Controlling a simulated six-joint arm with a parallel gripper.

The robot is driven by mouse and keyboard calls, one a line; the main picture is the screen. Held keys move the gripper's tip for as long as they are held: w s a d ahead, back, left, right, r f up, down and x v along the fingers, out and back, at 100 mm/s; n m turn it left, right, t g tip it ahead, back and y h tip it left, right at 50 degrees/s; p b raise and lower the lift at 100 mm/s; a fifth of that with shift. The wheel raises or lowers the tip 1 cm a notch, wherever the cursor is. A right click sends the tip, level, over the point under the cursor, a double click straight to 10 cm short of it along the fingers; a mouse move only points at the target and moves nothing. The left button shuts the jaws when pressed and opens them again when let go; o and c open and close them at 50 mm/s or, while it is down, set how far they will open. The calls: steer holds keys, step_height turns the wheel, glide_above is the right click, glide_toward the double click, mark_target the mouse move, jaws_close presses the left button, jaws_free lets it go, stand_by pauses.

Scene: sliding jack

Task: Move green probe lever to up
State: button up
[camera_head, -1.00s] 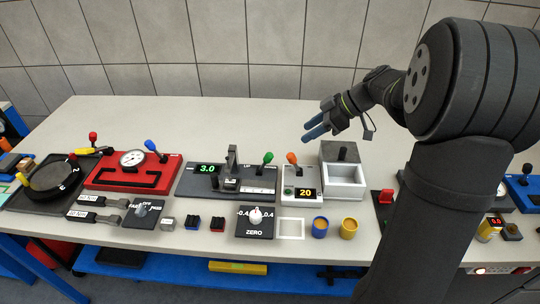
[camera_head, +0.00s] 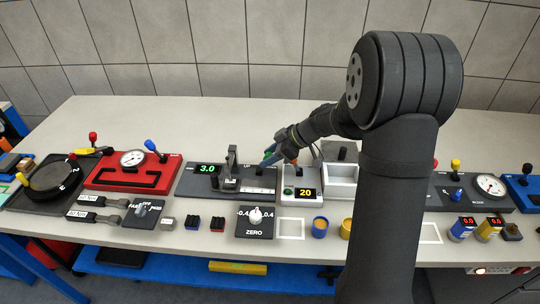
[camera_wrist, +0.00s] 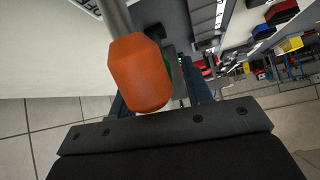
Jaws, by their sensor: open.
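The green knob of the probe lever (camera_wrist: 177,72) shows in the wrist view, largely hidden behind a nearer orange knob (camera_wrist: 140,75). In the head view my gripper (camera_head: 267,160) is at the right end of the dark grey probe panel (camera_head: 205,183), over the lever. Its blue fingers are open and seem to be on either side of the green knob. I cannot tell whether they touch it. The panel has a 3.0 display (camera_head: 207,169), an upright grey probe stand (camera_head: 231,168) and an UP label left of the lever.
The orange-knobbed lever's box with a 20 display (camera_head: 305,193) stands just right of the panel, close to my gripper. A grey open tray (camera_head: 341,175) is further right. A ZERO dial plate (camera_head: 254,223) lies in front. The table behind the panel is clear.

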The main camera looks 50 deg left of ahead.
mark_target(259, 169)
jaws_close()
stand_by(0.3)
steer(key=shift+s+a+r+t+h, duration=0.35)
steer(key=shift+s+a+t+h, duration=0.25)
steer(key=shift+t+h, duration=0.15)
steer(key=shift+s+a+r+t+h, duration=0.1)
steer(key=shift+s+a+t+h, duration=0.55)
steer(key=shift+t+h, duration=0.3)
steer(key=shift+s+a+t+h, duration=0.75)
steer(key=shift+t+h, duration=0.25)
steer(key=shift+h, duration=0.1)
steer(key=shift+s+a+f+t+h, duration=0.4)
steer(key=shift+a+t+h, duration=0.05)
steer(key=shift+t+h, duration=0.35)
